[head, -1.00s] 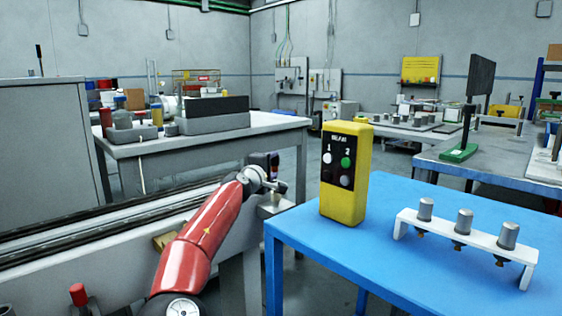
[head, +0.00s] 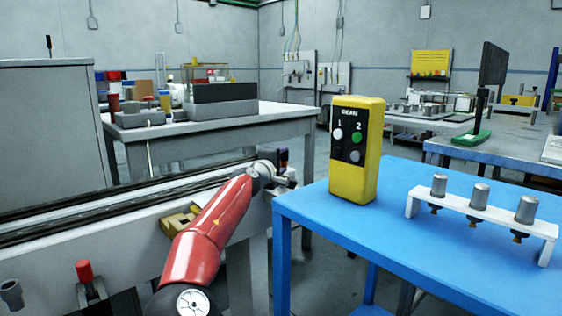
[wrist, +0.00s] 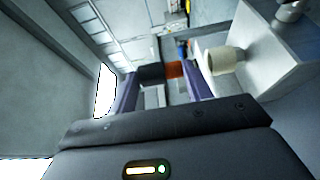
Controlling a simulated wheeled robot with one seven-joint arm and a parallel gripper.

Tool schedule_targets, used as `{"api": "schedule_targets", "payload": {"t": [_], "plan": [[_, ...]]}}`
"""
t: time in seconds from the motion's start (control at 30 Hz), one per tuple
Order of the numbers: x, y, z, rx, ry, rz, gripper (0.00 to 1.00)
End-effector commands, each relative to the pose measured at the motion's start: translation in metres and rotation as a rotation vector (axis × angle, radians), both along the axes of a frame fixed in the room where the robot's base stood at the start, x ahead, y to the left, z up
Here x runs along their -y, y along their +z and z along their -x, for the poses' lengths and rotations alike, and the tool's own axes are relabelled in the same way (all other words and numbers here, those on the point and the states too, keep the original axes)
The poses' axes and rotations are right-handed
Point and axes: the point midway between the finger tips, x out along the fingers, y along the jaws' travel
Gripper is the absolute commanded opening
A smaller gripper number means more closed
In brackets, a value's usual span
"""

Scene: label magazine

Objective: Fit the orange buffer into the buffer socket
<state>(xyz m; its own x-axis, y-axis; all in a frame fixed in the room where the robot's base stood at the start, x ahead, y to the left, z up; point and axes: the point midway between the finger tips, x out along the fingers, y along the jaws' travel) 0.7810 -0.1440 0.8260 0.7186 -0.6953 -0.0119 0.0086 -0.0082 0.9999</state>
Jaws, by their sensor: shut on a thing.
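My gripper (wrist: 163,86) is shut on the orange buffer (wrist: 175,69), which shows between its two purple-grey fingers in the wrist view. A dark piece sits beside the orange part, between the same fingers. A cream cylinder (wrist: 224,60) stands out just right of the right finger; I cannot tell whether it is the buffer socket. In the head view my gripper (head: 284,158) is a small dark shape past the end of my red arm, beyond the rail and left of the blue table. The buffer cannot be made out there.
A blue table (head: 400,222) at right bears a yellow two-button box (head: 357,150) and a white rack (head: 480,213) with three grey cylinders. A long rail (head: 100,213) runs behind my arm. A red-knobbed lever (head: 84,272) stands at lower left. A grey bench (head: 210,128) stands behind.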

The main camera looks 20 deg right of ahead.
Motion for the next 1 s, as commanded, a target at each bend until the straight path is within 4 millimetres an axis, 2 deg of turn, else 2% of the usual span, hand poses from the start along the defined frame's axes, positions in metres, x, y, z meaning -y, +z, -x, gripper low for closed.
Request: {"api": "schedule_targets", "payload": {"t": [0.03,0.23,1.0], "plan": [[0.000,-0.010,0.000,0.000,0.000,0.000,0.24],[0.000,-0.022,0.000,0.001,0.001,-0.001,0.24],[0.000,-0.023,0.000,0.001,0.000,-0.001,0.24]]}}
